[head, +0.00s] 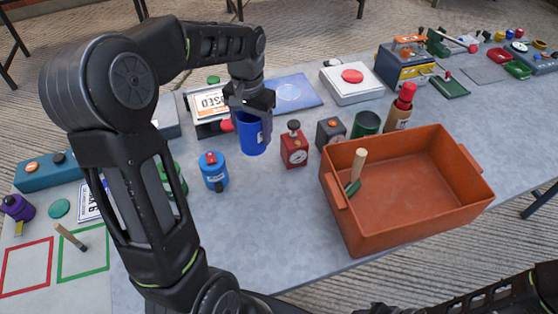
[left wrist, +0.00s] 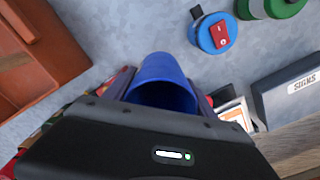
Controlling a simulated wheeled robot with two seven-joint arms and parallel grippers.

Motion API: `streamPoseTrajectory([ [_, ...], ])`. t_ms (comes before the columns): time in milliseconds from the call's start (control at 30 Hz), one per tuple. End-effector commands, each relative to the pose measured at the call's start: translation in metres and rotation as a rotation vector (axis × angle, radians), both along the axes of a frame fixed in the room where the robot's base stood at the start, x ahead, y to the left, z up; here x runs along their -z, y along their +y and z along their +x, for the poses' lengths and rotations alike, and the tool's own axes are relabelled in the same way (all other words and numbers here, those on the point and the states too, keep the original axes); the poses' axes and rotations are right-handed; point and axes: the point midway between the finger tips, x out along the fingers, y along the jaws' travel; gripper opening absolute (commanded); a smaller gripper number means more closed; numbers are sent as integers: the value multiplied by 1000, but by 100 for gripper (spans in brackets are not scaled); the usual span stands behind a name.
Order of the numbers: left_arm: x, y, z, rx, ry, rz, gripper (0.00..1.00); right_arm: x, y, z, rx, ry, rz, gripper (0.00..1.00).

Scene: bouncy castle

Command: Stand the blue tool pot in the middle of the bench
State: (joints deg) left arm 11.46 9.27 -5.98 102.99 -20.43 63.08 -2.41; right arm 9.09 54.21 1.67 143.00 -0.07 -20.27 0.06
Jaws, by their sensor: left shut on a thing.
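The blue tool pot (head: 254,139) is upright in the head view, near the middle of the grey bench (head: 270,215). My left gripper (head: 252,108) is above it and shut on its upper part. In the left wrist view the blue pot (left wrist: 163,72) sits between the fingers, with its dark open mouth towards the camera. Whether its base touches the bench I cannot tell. My right gripper is out of view; only part of the right arm shows at the bottom right.
An orange crate (head: 340,225) stands to the right with a wooden-handled brush inside. A blue canister (head: 213,171) and a red timer box (head: 293,147) flank the pot. A box with a sign (head: 208,103) stands behind. Bare bench lies in front.

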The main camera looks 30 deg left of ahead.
Motion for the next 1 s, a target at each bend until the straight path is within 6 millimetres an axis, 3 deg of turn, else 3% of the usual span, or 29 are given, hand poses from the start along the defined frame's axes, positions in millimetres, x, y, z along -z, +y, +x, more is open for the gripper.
streamPoseTrajectory([
  [400,58,0,0,0,3,0,8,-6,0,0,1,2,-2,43],
  [767,63,0,0,0,0,0,8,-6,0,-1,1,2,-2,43],
  [1000,92,0,0,-1,4,0,8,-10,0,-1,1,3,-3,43],
])
